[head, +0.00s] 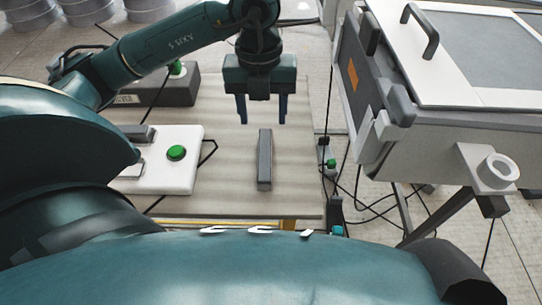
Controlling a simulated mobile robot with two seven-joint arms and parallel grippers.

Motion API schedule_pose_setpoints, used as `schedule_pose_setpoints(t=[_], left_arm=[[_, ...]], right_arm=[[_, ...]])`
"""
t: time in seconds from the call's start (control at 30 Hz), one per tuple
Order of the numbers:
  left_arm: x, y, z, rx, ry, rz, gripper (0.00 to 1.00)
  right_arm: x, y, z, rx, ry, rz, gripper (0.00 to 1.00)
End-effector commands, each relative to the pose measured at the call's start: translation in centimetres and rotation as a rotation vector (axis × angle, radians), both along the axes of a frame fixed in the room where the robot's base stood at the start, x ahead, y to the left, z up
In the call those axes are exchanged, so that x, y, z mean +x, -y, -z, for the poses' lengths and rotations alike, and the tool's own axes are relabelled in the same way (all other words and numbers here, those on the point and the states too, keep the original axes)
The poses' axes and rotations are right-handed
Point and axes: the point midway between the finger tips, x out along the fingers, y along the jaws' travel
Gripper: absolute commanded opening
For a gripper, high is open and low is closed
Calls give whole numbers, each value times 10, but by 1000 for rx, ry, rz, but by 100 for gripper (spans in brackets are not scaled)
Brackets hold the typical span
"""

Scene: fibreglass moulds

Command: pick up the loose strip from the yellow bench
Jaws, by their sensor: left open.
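The loose strip (264,160) is a dark grey bar lying on the wooden-topped bench (231,190), its long side pointing away from me. A yellow edge of the bench frame shows along its near side. My left gripper (262,117) points down with its two dark blue fingers apart. The gripper is empty and appears over the far end of the strip. I cannot tell its exact height above the bench. My right gripper is not in view.
A white box with a green button (176,153) sits left of the strip. A dark box (165,89) with a green button stands behind it. A large grey-white machine (440,125) with a handle stands to the right. Black cables run beside the bench.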

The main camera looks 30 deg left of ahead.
Motion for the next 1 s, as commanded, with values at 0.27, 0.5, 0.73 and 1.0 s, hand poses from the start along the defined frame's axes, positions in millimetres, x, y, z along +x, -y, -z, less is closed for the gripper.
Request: schedule_pose_setpoints(t=[0.27, 0.5, 0.73, 1.0], left_arm=[[1, -7, 44, 36, 5, -24, 53], [1, -6, 74, 34, 9, -22, 53], [2, -4, 88, 32, 8, -20, 53], [2, 0, 127, 33, 7, -20, 53]], right_arm=[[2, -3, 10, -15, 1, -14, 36], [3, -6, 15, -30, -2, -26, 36], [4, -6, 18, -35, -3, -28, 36], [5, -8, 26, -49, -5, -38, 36]])
